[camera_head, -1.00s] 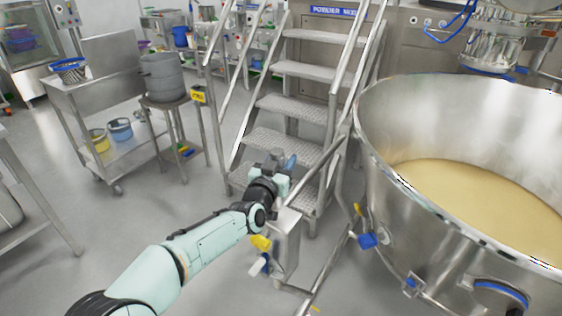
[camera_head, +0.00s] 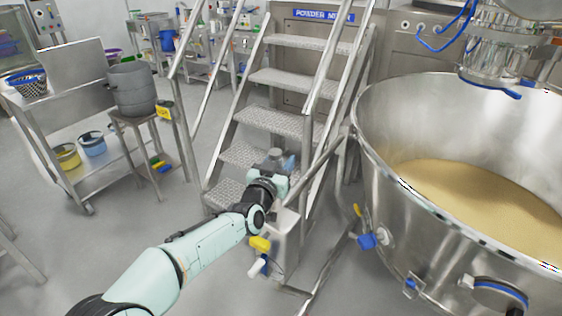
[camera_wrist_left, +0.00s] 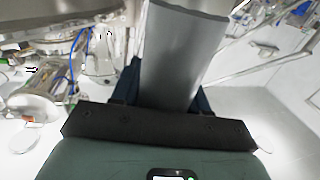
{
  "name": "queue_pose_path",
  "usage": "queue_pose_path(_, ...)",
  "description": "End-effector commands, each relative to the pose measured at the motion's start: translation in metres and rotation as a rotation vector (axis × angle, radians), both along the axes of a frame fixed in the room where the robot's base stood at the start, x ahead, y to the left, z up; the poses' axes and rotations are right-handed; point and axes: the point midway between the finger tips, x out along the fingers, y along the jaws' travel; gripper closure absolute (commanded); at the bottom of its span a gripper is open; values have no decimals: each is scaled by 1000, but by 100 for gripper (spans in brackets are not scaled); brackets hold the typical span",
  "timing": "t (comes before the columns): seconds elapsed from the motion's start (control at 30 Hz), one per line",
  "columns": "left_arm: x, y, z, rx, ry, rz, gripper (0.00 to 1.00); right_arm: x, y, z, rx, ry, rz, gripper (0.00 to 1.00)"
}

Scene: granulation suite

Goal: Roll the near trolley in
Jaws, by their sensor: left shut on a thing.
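The near trolley carries a large steel bowl (camera_head: 385,175) of pale yellow powder (camera_head: 470,195), filling the right of the head view. A steel push handle (camera_head: 318,160) rises at its left side. My left gripper (camera_head: 284,164) is shut on this handle, left of the bowl. In the left wrist view a broad grey bar (camera_wrist_left: 182,55) runs between the dark fingers; the fingertips are mostly hidden behind it. Blue and yellow fittings (camera_head: 260,243) sit low on the trolley frame. My right gripper is not in view.
Steel steps with handrails (camera_head: 252,155) stand just beyond my left gripper, close to the trolley handle. A powder mixer (camera_head: 400,55) stands behind. At left are a steel cart (camera_head: 45,115) and a stool (camera_head: 135,130) with a grey pot (camera_head: 131,88).

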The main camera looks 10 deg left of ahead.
Motion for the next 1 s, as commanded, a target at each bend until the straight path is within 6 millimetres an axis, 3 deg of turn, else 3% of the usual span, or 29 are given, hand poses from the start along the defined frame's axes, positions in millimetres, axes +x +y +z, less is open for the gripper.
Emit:
queue_pose_path(0.03, -1, -11, -10, 1, 23, -20, 100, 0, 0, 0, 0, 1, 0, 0)
queue_pose_path(0.4, -1, -11, -10, 1, 23, -20, 100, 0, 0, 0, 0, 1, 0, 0)
queue_pose_path(0.43, -1, -11, -10, 1, 23, -20, 50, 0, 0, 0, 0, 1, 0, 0)
queue_pose_path(0.5, -1, -10, -10, 1, 24, -19, 36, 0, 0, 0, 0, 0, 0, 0)
queue_pose_path(1.0, -7, -2, -4, 1, 12, -6, 36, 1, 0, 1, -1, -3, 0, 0)
